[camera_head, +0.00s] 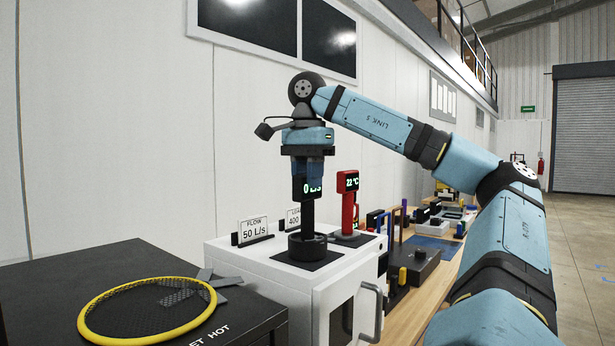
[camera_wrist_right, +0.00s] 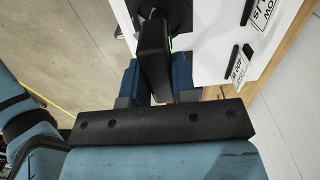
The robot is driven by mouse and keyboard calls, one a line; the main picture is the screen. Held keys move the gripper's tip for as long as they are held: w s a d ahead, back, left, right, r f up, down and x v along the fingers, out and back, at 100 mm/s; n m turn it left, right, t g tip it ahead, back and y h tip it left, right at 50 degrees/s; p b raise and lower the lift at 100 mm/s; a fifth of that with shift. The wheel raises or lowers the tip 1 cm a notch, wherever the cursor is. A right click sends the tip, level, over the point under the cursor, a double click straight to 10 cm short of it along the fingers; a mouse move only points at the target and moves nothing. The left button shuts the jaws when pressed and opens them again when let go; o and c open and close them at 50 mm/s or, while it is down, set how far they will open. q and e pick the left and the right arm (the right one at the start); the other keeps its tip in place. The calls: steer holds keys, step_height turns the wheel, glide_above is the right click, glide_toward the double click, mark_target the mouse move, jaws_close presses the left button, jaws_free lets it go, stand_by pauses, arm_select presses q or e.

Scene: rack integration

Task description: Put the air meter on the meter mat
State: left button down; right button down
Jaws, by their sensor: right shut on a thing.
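The air meter (camera_head: 307,188) is black, with a lit green display reading 0 L/s, a thin stem and a round black ring at its foot. It is upright over a dark square (camera_head: 327,258) on top of a white cabinet; I cannot tell whether the ring touches it. My right gripper (camera_head: 307,168) points down and is shut on the meter's upper part. In the right wrist view the meter (camera_wrist_right: 154,48) sits between the blue fingers. A blue mat (camera_head: 433,247) lies on the bench behind; I cannot tell which surface is the meter mat. My left gripper is out of view.
A red thermometer (camera_head: 347,205) reading 22 °C stands close behind the meter. FLOW 50 L/s sign (camera_head: 254,229) and a second, partly hidden sign stand at the left. The white cabinet (camera_head: 290,280) has a front handle. A yellow-rimmed mesh hoop (camera_head: 150,308) lies on a black surface.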

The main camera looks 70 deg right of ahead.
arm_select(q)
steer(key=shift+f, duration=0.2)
arm_select(e)
steer(key=shift+f, duration=0.25)
steer(key=c, duration=0.8)
jaws_free()
steer(key=shift+c, duration=0.2)
step_height(320, 180, up, 5)
steer(key=shift+f+p, duration=0.15)
steer(key=shift+p, duration=0.8)
arm_select(q)
steer(key=p, duration=0.1)
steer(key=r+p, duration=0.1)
steer(key=p, duration=0.1)
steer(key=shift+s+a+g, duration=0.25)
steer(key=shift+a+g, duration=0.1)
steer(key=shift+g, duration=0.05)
arm_select(e)
step_height(320, 180, up, 9)
